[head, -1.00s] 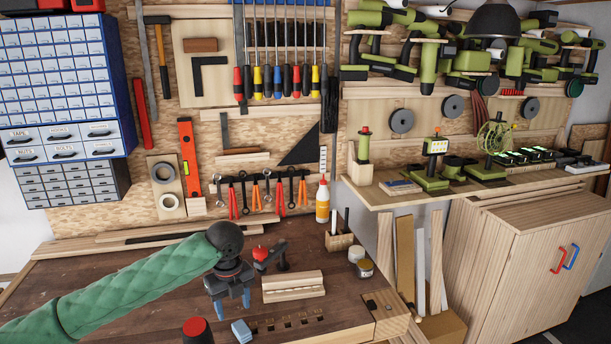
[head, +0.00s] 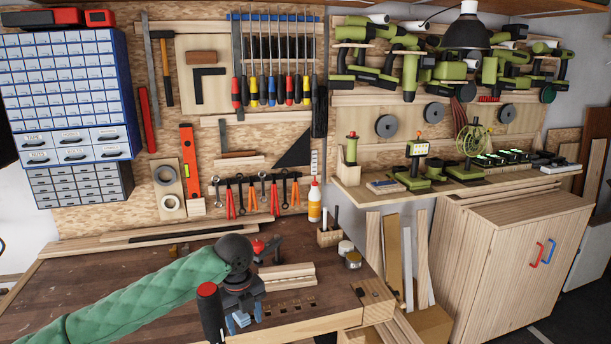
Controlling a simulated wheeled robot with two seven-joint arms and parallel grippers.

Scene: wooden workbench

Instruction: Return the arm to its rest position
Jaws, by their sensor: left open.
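My left arm in its green sleeve comes in from the left in the head view. My left gripper (head: 244,316) points down over the front of the wooden workbench (head: 110,285). Its dark body hides part of what is below, and its fingers are open. Light blue showing at its tips overlaps a small blue block (head: 241,320) on the bench, and I cannot tell whether they touch. My right gripper is not in view.
A black upright handle with a red top (head: 208,290) stands close beside the gripper. A grooved pale wood block (head: 288,277) lies to its right, with a red-and-black vise-like tool (head: 262,248) behind. Jars (head: 352,260) and a glue bottle (head: 314,203) stand further back. The bench's left is clearer.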

